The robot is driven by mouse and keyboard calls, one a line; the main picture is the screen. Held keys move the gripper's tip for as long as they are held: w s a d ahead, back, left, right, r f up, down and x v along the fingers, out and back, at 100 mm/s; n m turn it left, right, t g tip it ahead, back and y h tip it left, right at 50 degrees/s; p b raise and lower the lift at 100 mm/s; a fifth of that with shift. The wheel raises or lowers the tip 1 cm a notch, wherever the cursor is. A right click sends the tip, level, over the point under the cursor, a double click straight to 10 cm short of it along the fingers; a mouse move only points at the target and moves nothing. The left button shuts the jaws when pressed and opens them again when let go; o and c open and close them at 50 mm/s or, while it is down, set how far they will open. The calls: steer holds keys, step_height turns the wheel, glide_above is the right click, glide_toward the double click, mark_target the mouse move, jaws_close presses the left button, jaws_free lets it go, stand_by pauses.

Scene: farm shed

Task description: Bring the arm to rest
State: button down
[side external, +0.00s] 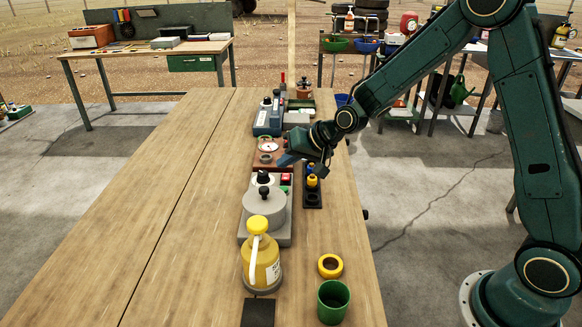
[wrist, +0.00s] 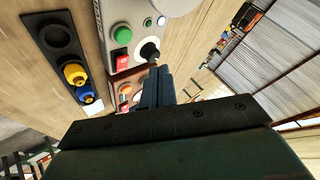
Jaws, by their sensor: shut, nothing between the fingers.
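My arm reaches in from the right over the wooden table (side external: 130,235) in the side external view. My gripper (side external: 285,160) is low over the row of devices, close to a brown-red box (side external: 262,155) with a dial. In the wrist view my gripper (wrist: 158,72) has its blue fingers together with nothing between them. The fingertips appear near a black knob (wrist: 149,51) on a panel with a green button (wrist: 122,35) and a red switch (wrist: 122,63). I cannot tell whether they touch it.
A yellow jug (side external: 262,262), a grey round-lidded device (side external: 264,212), a yellow ring (side external: 330,266) and a green cup (side external: 333,301) stand toward the near end. A black holder (side external: 312,198) with yellow and blue pieces lies beside the devices. The table's left half is clear.

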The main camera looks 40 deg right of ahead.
steer(key=s+d+r+n+g+h, duration=0.1)
steer(key=s+r+n+g+h, duration=0.15)
steer(key=s+r, duration=1.15)
steer(key=s+d+r+n, duration=0.1)
steer(key=s+d+n, duration=0.1)
steer(key=s, duration=1.9)
steer(key=shift+d+r+h, duration=0.15)
steer(key=shift+d+h, duration=0.15)
steer(key=shift+h, duration=0.05)
steer(key=c, duration=2.2)
jaws_free()
steer(key=shift+g, duration=0.25)
